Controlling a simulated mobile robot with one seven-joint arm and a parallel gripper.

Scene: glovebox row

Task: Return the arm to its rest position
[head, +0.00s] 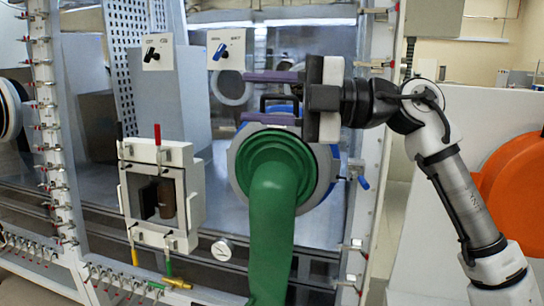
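My arm (455,190) rises from the lower right and bends at an elbow at the upper right. From there it reaches left in front of the glovebox. My gripper (247,97) points left, with its two purple fingers spread wide apart, one above the other. It is in front of the upper part of the round port with the green glove (272,200). A black handle (281,98) shows in the gap between the fingers. The fingers do not close on it, and I cannot tell how far behind them it is.
A white box with a dark opening (187,152) is mounted left of the green glove. Two switch plates (226,50) (158,52) are above. A blue-handled valve (362,181) sits on the post beside the port. An orange disc (515,185) stands right of my arm.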

